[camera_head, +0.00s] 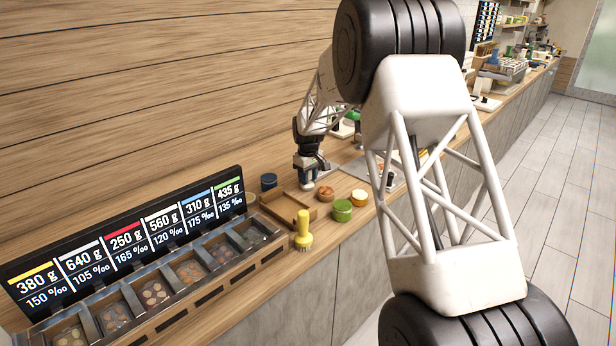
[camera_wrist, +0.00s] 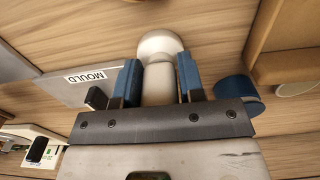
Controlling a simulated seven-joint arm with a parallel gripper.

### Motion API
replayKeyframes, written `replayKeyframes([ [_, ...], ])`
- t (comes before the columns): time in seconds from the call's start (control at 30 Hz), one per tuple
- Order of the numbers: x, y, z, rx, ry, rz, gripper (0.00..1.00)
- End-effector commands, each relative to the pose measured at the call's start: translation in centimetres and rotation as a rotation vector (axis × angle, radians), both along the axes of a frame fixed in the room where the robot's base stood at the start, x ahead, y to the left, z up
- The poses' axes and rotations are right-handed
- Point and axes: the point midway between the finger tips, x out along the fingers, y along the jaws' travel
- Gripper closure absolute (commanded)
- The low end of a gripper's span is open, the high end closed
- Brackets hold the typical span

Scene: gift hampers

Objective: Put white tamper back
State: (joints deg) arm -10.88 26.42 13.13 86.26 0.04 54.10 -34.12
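The white tamper (camera_wrist: 160,48) has a round knob and a narrower neck. In the wrist view it sits between the two blue fingers of my gripper (camera_wrist: 160,82), which press against the neck from both sides. The knob sticks out past the fingertips in that picture. In the head view my gripper (camera_head: 308,166) is over the counter, just behind the wooden tray (camera_head: 283,213). The tamper is too small there to tell whether its base touches the counter.
A grey block labelled MOULD (camera_wrist: 75,85) and a blue container (camera_wrist: 238,92) flank my gripper. A row of compartments (camera_head: 165,280) lies at left.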

Motion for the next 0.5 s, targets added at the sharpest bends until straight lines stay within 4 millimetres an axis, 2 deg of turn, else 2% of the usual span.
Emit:
replayKeyframes([
  [0.03, 0.00, 0.00, 0.03, 0.000, 0.000, 0.000, 0.56],
  [0.13, 0.00, 0.00, 0.04, 0.000, 0.000, 0.000, 0.43],
  [0.5, 0.00, 0.00, 0.26, 0.000, 0.000, 0.000, 0.43],
])
